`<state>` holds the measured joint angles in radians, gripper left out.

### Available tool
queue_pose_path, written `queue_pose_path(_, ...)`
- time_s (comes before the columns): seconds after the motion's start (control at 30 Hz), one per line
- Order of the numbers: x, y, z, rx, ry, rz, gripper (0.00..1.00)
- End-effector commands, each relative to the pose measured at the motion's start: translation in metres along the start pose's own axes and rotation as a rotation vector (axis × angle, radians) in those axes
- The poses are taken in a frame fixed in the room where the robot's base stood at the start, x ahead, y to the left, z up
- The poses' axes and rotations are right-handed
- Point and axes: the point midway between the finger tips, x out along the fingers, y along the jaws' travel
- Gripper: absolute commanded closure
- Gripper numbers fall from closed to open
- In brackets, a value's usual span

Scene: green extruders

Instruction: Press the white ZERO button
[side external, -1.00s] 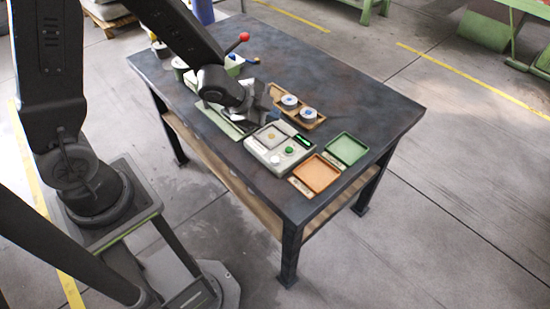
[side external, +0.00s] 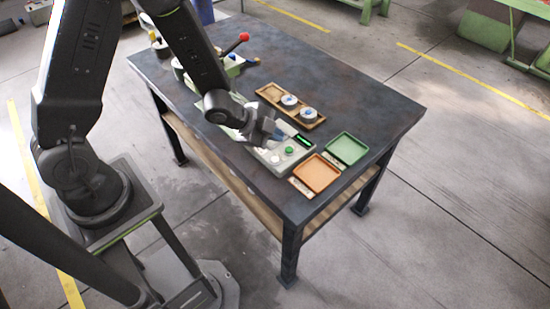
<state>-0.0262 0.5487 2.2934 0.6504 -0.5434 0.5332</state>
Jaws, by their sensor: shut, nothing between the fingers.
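A pale scale unit (side external: 268,158) sits on the dark table near its front edge. It has a small dark display with green digits (side external: 302,140), a green button (side external: 290,150) and a white button (side external: 276,159). My gripper (side external: 272,137) is shut and empty. It is over the back-left part of the unit, just behind the two buttons in the picture, and hides the weighing plate. I cannot tell how high the fingertips are above the unit. Both buttons are in plain view.
An orange tray (side external: 316,174) and a green tray (side external: 346,148) lie right of the scale, with small label plates by them. A wooden holder (side external: 270,92) with two white-and-blue round pieces stands behind. A device with a red-knobbed lever (side external: 244,37) stands at the back left.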

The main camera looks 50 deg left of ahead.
Motion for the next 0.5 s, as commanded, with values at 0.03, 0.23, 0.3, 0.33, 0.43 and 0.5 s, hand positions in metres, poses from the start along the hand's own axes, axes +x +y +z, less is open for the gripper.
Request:
queue_pose_path(0.03,0.006,0.005,0.005,-0.003,-0.003,0.006,1.0)
queue_pose_path(0.23,0.024,0.018,0.019,-0.002,-0.003,0.003,1.0)
queue_pose_path(0.3,0.029,0.022,0.022,-0.002,-0.002,0.003,1.0)
queue_pose_path(0.33,0.031,0.023,0.023,-0.001,-0.001,0.002,1.0)
queue_pose_path(0.43,0.036,0.026,0.027,-0.002,-0.001,0.001,1.0)
queue_pose_path(0.5,0.039,0.028,0.029,0.0,-0.001,0.001,1.0)
